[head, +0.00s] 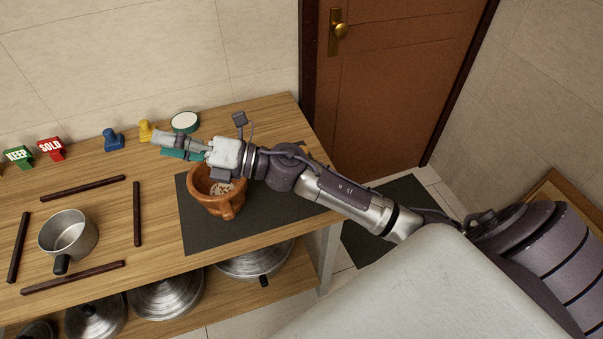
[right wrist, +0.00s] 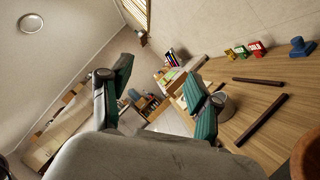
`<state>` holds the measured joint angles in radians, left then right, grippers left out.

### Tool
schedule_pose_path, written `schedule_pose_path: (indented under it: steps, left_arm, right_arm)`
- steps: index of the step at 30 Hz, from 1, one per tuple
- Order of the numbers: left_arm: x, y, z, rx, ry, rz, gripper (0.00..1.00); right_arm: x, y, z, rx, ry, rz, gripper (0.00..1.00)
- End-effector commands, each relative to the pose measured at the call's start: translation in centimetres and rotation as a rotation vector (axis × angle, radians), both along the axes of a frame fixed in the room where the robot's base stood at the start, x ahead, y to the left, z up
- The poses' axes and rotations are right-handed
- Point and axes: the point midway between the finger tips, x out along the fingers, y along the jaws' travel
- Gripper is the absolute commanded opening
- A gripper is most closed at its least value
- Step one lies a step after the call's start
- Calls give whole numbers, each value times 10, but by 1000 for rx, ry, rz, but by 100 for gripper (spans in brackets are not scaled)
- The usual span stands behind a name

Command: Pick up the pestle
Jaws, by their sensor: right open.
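A brown mortar (head: 228,207) with pale speckled contents stands on the dark mat. Its edge also shows at the lower right of the right wrist view (right wrist: 306,155). I cannot make out a pestle in either view; part of the mortar's opening is hidden under my right arm. My right gripper (head: 167,146) reaches over and past the mortar, pointing left toward the back of the table. In the right wrist view its green-padded fingers (right wrist: 160,73) are spread wide with nothing between them. My left gripper is not in view.
The wooden table (head: 165,205) holds a dark mat (head: 205,238), a metal pot (head: 68,235) framed by dark sticks, blue (head: 113,139) and yellow (head: 146,131) stamps, red SOLD and green KEEP stamps, and a round pale-topped item (head: 185,121). Lidded pans fill the lower shelf.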

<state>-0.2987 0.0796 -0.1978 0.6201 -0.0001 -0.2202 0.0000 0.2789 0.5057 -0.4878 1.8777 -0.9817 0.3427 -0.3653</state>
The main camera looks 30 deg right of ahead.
Motion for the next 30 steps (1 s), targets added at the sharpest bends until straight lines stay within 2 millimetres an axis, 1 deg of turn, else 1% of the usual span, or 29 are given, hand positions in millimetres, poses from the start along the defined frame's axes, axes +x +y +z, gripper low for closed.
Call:
schedule_pose_path:
  steps: [1,2,3,5,6,8,9,11,12,15,18,21,23,30]
  left_arm:
    - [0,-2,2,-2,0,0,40]
    - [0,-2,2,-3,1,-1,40]
    - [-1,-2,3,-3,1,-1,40]
    - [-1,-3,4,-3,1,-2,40]
    - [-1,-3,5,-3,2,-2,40]
    - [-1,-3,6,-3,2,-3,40]
    - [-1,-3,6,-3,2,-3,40]
    - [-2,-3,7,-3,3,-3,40]
    - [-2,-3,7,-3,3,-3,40]
    - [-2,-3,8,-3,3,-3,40]
    - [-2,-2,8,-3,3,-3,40]
    - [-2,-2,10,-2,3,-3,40]
    - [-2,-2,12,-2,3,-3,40]
    - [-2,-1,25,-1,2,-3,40]
  right_arm:
    - [-8,12,3,-191,-141,112,62]
    - [-14,17,-3,-306,-212,183,62]
    - [-21,18,-14,-465,-298,273,62]
    - [-26,6,-34,-709,-400,403,62]
    - [-27,-10,-49,-874,-448,486,62]
    - [-24,-45,-67,-1111,-486,601,62]
    - [-21,-73,-76,-1258,-488,671,62]
    - [-16,-117,-81,-1454,-466,762,62]
    - [-14,-147,-81,-1567,-434,813,62]
    - [-13,-207,-71,-1777,-339,911,62]
    - [-15,-245,-60,-1893,-253,968,62]
    - [-17,-262,-58,-1940,-208,997,62]
    - [-18,-265,-64,-1949,-196,1002,62]
    - [-19,-264,-110,-1944,-197,1006,62]
